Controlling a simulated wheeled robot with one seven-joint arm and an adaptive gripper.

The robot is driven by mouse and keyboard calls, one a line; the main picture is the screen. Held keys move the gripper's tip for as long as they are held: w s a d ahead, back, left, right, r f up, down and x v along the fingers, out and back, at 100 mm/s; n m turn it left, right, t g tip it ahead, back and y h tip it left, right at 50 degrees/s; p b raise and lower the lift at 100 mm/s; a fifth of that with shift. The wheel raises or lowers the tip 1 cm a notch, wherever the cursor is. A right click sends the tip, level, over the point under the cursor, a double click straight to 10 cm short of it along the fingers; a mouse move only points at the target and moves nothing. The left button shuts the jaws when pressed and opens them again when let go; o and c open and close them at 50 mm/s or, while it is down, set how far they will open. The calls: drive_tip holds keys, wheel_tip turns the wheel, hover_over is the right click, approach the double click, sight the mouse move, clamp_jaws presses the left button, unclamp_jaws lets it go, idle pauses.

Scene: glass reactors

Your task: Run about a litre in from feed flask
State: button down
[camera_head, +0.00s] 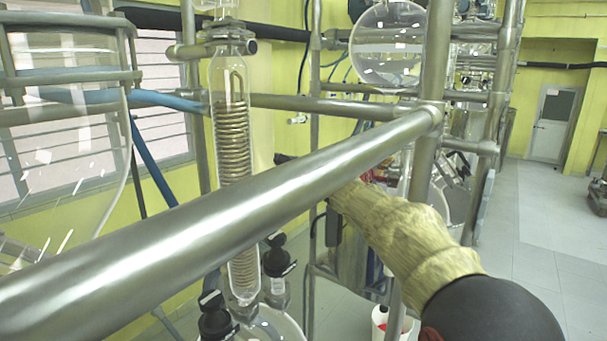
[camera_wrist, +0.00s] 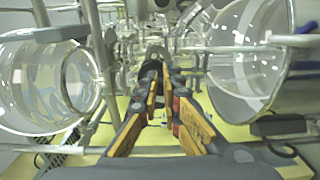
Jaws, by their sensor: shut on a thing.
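A round glass flask (camera_head: 388,45) hangs in the frame at the upper middle of the head view, with clear liquid in its lower part. I cannot tell for certain that it is the feed flask. My gripper (camera_wrist: 158,72) shows in the wrist view, its orange-padded fingers shut on a small dark grey piece (camera_wrist: 154,53), which looks like a valve handle. The fingers hide most of this piece, and its turn position cannot be told. In the head view my yellow-sleeved arm reaches behind the thick steel rail, and the fingertips are hidden.
The steel rail (camera_head: 215,215) crosses close in front of my arm. A glass column with a metal coil (camera_head: 234,140) stands left of it. In the wrist view glass vessels stand close on the left (camera_wrist: 40,85) and right (camera_wrist: 250,70). Open floor (camera_head: 530,235) lies right.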

drive_tip(key=shift+d+r+b, duration=0.2)
drive_tip(key=shift+r+b, duration=0.1)
drive_tip(key=shift+r, duration=0.3)
drive_tip(key=shift+d+r+b, duration=0.2)
drive_tip(key=shift+r+b, duration=0.05)
drive_tip(key=shift+r, duration=0.35)
drive_tip(key=shift+a+r, duration=0.15)
drive_tip(key=shift+r, duration=0.25)
drive_tip(key=shift+s+d+r+b, duration=0.1)
drive_tip(key=shift+d+b, duration=0.1)
drive_tip(key=shift+b, duration=0.3)
drive_tip(key=b+v, duration=0.2)
drive_tip(key=v, duration=0.1)
drive_tip(key=b+v, duration=0.1)
drive_tip(key=v, duration=0.1)
drive_tip(key=shift+s+a+f, duration=0.2)
drive_tip(key=shift+f, duration=0.15)
drive_tip(key=shift+d, duration=0.1)
